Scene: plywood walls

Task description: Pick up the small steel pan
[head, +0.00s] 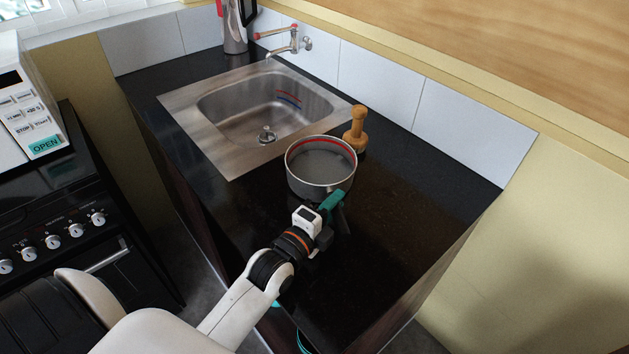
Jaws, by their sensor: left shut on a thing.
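The small steel pan (309,186) is round and grey, with a red line around its inner wall. It stands at the near right corner of the sink, on or just above the black counter; I cannot tell which. My left gripper (335,201) reaches in from the lower left and is shut at the pan's near side. The part between its fingers is hidden, and no handle shows clearly. The pan looks empty and about level. My right gripper is not in view.
A wooden pestle-like tool (355,131) stands close behind the pan to the right. The steel sink (185,110) with a tap (290,42) lies beyond. A kettle (235,28) stands at the back. The counter (420,200) is clear on the right.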

